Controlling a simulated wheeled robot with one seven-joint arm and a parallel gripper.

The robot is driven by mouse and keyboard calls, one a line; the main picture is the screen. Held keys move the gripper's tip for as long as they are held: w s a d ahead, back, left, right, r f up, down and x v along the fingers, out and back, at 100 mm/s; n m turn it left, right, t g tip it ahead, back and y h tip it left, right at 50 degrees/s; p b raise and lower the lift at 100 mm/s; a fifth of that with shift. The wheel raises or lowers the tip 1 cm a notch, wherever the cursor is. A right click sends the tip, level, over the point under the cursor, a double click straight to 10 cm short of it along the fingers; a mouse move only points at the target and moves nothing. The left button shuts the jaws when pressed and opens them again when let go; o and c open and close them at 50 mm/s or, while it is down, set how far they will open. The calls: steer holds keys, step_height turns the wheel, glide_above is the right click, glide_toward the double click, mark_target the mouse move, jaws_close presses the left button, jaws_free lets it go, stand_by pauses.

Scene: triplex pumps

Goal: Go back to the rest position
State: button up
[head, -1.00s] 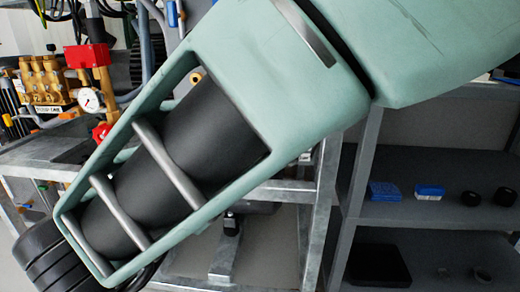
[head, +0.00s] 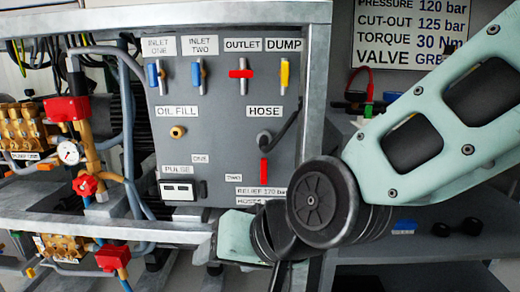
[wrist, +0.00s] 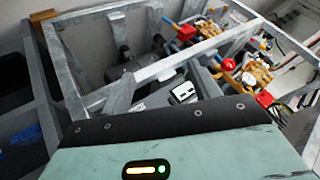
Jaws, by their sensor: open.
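My green arm crosses the right side of the head view, with its black round joint in front of the lower right corner of the grey control panel (head: 215,130). Part of the arm continues below and left of that joint, by the lower rail. My gripper's fingers do not show in either view. The wrist view has only my green wrist housing with a small lit indicator along its bottom edge, and no held thing shows there.
The panel carries valve handles, including a red outlet handle (head: 241,74). Pump fittings with a pressure gauge (head: 68,152) stand at left. A grey shelf (head: 440,246) stands at right behind my arm. The wrist view looks onto the metal frame (wrist: 150,72).

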steer(key=s+d+f+n+g+h+p, duration=0.1)
steer(key=s+d+f+n+g+h, duration=0.15)
steer(key=s+d, duration=0.45)
steer(key=s+d+f+n+g+h+p, duration=0.1)
steer(key=s+d+n+g+h, duration=0.25)
steer(key=d, duration=0.85)
step_height(320, 180, up, 38)
steer(key=t+p, duration=0.1)
steer(key=p, duration=3.6)
steer(key=shift+w+a+p, duration=0.2)
steer(key=shift+a+p, duration=0.05)
steer(key=shift+p, duration=0.05)
